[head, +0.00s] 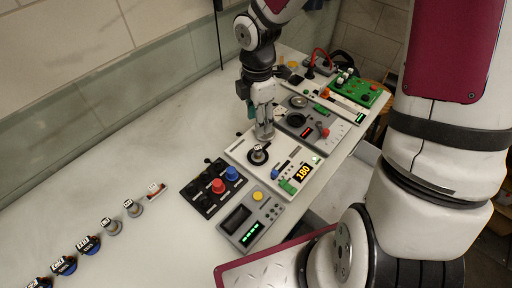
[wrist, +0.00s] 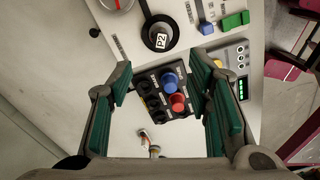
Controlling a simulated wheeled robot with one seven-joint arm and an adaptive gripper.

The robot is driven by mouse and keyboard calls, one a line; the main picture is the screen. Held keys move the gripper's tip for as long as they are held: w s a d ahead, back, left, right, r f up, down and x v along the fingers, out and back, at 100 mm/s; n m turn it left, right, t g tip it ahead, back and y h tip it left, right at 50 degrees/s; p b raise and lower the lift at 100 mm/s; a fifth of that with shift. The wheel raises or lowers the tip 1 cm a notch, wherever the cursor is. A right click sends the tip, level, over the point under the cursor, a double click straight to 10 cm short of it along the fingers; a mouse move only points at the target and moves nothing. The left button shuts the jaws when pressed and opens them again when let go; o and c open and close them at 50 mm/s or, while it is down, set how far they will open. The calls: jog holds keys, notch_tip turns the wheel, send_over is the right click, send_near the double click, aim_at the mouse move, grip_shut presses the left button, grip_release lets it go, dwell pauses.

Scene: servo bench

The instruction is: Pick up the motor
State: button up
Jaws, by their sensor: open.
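No part carries a readable motor label, so I cannot tell for sure which one is the motor. A silver upright cylinder (head: 264,130) shows on the white board (head: 237,148), just below my gripper (head: 263,108). A black disc marked P2 (wrist: 160,34) is on the same board and also shows in the head view (head: 259,154). In the wrist view my gripper (wrist: 161,72) is open, its green-padded fingers wide apart with nothing held between them. A black block with red and blue knobs (wrist: 155,100) lies beyond and between the fingers.
A grey box with a yellow button (head: 240,224) sits near the front edge. Several labelled cylinders, including a grey one (head: 112,227), line the bench at left. A grey panel (head: 337,128) and green board (head: 357,90) stand behind. The left bench is mostly clear.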

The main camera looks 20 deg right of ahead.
aim_at(257, 148)
notch_tip(257, 148, down, 13)
jog(key=shift+s, duration=0.1)
dwell(0.5)
grip_shut()
